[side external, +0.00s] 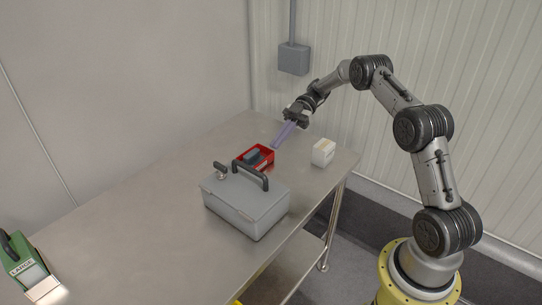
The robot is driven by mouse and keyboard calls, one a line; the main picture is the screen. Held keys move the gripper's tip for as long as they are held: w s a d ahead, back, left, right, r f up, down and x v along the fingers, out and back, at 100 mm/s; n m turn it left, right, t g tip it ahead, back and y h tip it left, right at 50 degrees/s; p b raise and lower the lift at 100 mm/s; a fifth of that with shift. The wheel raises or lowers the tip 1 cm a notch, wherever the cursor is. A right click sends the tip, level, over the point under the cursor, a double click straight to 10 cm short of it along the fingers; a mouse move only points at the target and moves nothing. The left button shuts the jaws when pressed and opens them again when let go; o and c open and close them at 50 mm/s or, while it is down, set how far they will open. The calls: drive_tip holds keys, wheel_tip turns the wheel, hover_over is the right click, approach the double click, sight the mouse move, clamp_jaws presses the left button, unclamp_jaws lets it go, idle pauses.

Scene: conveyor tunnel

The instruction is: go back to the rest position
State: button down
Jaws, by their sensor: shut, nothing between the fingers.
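My gripper (277,145) is at the far end of the table, pointing down and to the left. Its long pale-purple fingers are together, with nothing seen between them. The fingertips are close to the right edge of a small red tray (269,158). I cannot tell whether they touch it or hang above it. My arm reaches in from the right, bent high over the table's right side.
The steel table (130,220) holds a grey lidded box (245,207) with dark handles in front of the red tray. A dark block (251,156) lies in the tray. A white carton (323,152) stands right, a green labelled case (22,268) front left. A grey wall box (293,59) hangs behind.

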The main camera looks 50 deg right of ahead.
drive_tip(key=s+a+r+n+h, duration=0.1)
drive_tip(key=s+a+r+h, duration=0.15)
drive_tip(key=a+r, duration=0.6)
drive_tip(key=s+a+r+n+h, duration=0.2)
drive_tip(key=s+a+r, duration=0.25)
drive_tip(key=r, duration=0.65)
drive_tip(key=s+a+r+m+t+h, duration=0.1)
drive_tip(key=s+a+m+h, duration=0.2)
drive_tip(key=s, duration=0.6)
drive_tip(key=s+a+r+m+t+h, duration=0.1)
drive_tip(key=s+m+h, duration=0.25)
drive_tip(key=s, duration=0.55)
drive_tip(key=s+d+f+m+t+h, duration=0.1)
drive_tip(key=s+d+f+m+t, duration=0.1)
drive_tip(key=m, duration=0.5)
drive_tip(key=s+d+f+m+t+h, duration=0.1)
drive_tip(key=d+f+m, duration=0.3)
drive_tip(key=m, duration=0.4)
drive_tip(key=shift+s+f+t+h, duration=0.4)
drive_tip(key=shift+s+f, duration=0.35)
drive_tip(key=shift+s, duration=0.05)
